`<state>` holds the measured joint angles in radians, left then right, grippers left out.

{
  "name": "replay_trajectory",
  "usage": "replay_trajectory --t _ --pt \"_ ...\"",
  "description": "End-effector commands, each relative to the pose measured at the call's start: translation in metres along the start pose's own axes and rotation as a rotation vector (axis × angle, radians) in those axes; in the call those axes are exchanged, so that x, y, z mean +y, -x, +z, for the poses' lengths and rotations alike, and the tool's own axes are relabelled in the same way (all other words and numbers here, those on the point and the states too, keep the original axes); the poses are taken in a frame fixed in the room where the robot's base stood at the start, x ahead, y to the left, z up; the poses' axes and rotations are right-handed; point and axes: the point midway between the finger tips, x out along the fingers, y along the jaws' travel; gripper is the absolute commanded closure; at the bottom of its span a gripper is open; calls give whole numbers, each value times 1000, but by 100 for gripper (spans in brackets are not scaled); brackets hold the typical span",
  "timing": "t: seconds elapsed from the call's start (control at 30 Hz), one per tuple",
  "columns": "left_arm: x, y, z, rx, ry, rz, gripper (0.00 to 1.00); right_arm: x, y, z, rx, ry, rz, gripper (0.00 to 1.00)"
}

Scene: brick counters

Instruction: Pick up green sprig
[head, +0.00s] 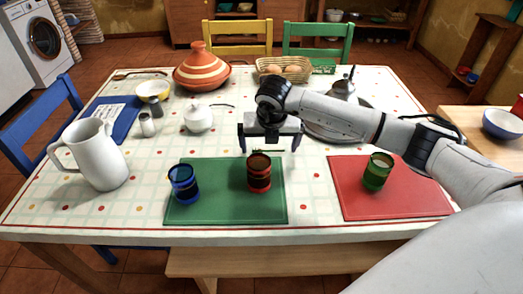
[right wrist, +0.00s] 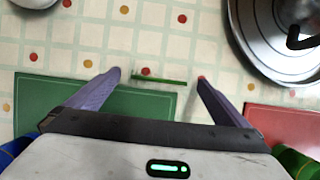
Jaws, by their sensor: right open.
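The green sprig (right wrist: 160,80) is a thin green strip lying on the checked tablecloth in the right wrist view, just beyond the far edge of the green mat (right wrist: 60,100). My right gripper (right wrist: 158,74) is open, with one finger to each side of the sprig and a gap at both ends. In the head view, my right gripper (head: 270,149) points down behind the red cup (head: 259,173). The sprig is hard to make out there. My left gripper is not in view.
A blue cup (head: 184,184) stands on the green mat (head: 225,210). A green cup (head: 377,171) stands on the red mat (head: 400,205). A metal tray (right wrist: 278,45) is close to the right finger. A white sugar pot (head: 198,118) and pitcher (head: 97,158) stand left.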

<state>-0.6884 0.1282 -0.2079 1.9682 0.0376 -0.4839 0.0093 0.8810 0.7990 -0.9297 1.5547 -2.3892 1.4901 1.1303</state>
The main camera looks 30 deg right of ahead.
Motion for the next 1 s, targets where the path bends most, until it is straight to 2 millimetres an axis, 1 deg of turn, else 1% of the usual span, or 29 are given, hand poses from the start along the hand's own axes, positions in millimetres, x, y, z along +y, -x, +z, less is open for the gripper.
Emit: replay_trajectory --t 0.07,0.23,0.27,0.5,0.53,0.77,0.87,1.0 --pt "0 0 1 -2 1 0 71 0 -4 0 0 0 0 0" --pt "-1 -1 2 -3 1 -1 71 0 -4 0 0 0 0 0" --pt "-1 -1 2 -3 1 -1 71 0 -4 0 0 0 0 2" --pt "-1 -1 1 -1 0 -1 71 0 -3 0 0 0 0 42" --pt "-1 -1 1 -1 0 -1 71 0 -3 0 0 0 0 43" --pt "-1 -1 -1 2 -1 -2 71 0 -2 1 -1 -1 1 44" --pt "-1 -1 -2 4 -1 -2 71 0 6 5 -3 -1 3 44" --pt "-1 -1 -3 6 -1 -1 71 0 30 15 -5 -1 3 44"
